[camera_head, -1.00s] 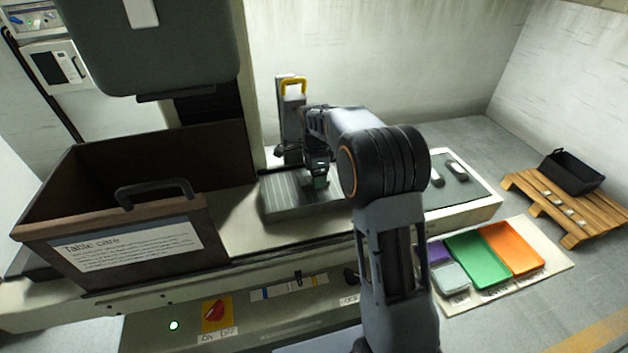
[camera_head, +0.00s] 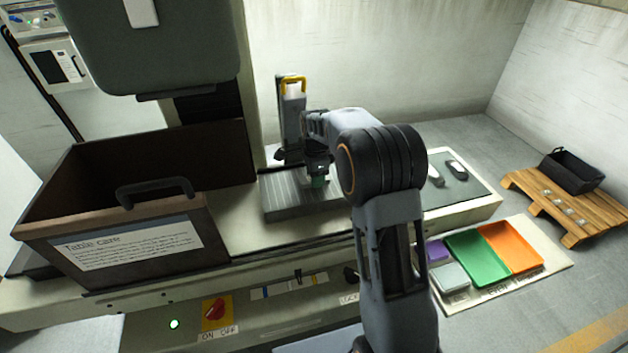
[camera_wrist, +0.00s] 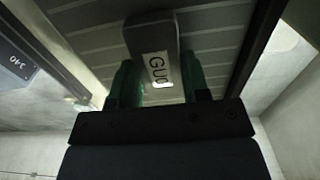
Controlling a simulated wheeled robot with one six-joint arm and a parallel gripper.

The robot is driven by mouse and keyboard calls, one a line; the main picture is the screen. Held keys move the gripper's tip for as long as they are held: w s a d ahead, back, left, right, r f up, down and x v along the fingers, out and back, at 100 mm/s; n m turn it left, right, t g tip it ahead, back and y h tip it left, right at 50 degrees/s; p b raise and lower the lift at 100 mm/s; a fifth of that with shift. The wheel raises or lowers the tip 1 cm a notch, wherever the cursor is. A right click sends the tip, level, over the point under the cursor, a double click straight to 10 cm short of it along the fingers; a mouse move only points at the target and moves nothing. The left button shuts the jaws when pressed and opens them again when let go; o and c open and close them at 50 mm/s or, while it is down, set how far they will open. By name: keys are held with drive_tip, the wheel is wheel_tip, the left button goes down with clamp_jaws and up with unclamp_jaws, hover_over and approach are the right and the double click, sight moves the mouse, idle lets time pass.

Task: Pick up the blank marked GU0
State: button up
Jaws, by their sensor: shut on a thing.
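In the head view my gripper (camera_head: 318,181) is low over the ribbed grey plate (camera_head: 285,208) on the machine table. The blank is hidden there behind the fingers, and I cannot tell whether it touches the plate.
A large brown open bin (camera_head: 110,262) stands left of the plate. A grey post with a yellow handle (camera_head: 292,80) rises behind it. A dark mat (camera_head: 462,190) with two small items lies right. Coloured trays (camera_head: 478,258) and a wooden pallet (camera_head: 520,186) with a black bin (camera_head: 572,172) are farther right.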

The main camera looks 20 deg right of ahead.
drive_tip(key=c, duration=0.3)
clamp_jaws()
drive_tip(key=shift+r, duration=0.2)
